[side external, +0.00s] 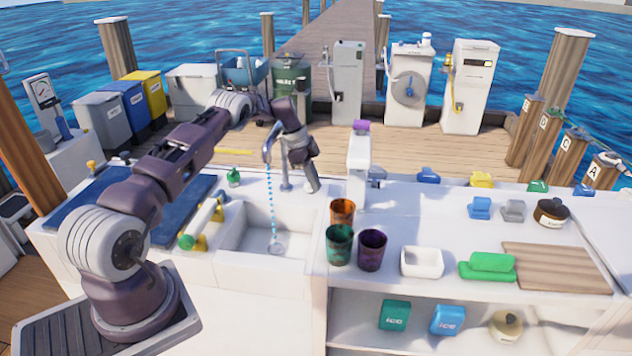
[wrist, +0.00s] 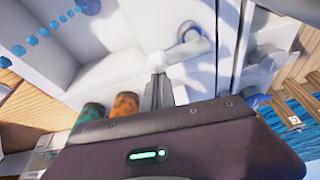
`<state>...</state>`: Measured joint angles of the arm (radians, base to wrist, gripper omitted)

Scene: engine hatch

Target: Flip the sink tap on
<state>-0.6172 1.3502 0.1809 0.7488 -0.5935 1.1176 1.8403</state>
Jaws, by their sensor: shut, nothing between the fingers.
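The sink tap (side external: 285,172) stands at the back edge of the white sink (side external: 238,243). A line of blue drops (side external: 272,215) falls from its spout into the basin, and blue drops also show at the top left of the wrist view (wrist: 45,30). My gripper (side external: 313,188) is just right of the tap, pointing down, shut and empty. In the wrist view, the fingertips (wrist: 158,72) are at the pale rounded end of a short lever (wrist: 178,52) on a grey post. I cannot tell whether they touch it. In the side view my gripper partly hides this area.
A white dispenser with a purple top (side external: 359,160) stands close to the right of my gripper. Orange (side external: 342,211), green (side external: 339,245) and purple (side external: 372,250) cups stand right of the sink. A green bottle (side external: 234,177) stands behind the sink's left side.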

